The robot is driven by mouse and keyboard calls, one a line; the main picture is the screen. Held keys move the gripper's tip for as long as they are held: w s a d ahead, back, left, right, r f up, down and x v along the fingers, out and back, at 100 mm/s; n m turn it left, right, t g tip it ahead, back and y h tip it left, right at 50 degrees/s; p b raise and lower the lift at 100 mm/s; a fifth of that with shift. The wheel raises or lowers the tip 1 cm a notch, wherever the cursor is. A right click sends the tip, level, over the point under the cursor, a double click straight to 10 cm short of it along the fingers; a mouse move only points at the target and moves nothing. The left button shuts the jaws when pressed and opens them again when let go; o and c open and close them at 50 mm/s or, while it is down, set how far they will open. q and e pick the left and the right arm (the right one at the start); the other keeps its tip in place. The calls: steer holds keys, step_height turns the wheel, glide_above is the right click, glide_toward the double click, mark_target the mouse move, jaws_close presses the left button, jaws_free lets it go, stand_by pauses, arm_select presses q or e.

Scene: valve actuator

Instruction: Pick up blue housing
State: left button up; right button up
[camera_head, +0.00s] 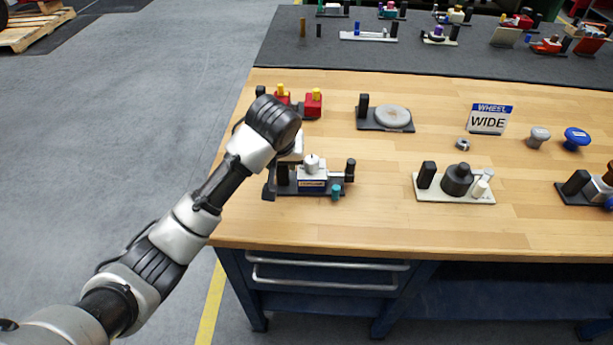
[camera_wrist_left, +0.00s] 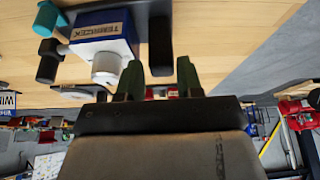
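The blue housing (camera_head: 312,184) is a white-topped block with a blue lower part and a label. It sits on a dark base (camera_head: 320,194) on the wooden bench, beside a black upright post. In the left wrist view the housing (camera_wrist_left: 122,32) shows at the upper left with its label, seen upside down. My left gripper (camera_wrist_left: 162,72) has its two green-padded fingers apart with nothing between them. The housing is beside the fingers, not between them; the black post (camera_wrist_left: 160,40) shows beyond them. In the head view my left arm partly hides the gripper. My right gripper is not in view.
Red blocks (camera_head: 314,102) stand behind my left wrist. A grey disc on a base (camera_head: 393,117), a WIDE sign (camera_head: 489,118) and a dark round part on a pale base (camera_head: 457,180) stand to the right. Bare wood lies in front of the housing.

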arm_select(q)
steer(key=x, duration=0.5)
steer(key=shift+w+r, duration=0.2)
steer(key=shift+w, duration=0.1)
jaws_close()
steer(key=shift+r, duration=0.1)
step_height(320, 180, up, 9)
steer(key=shift+f, duration=4.1)
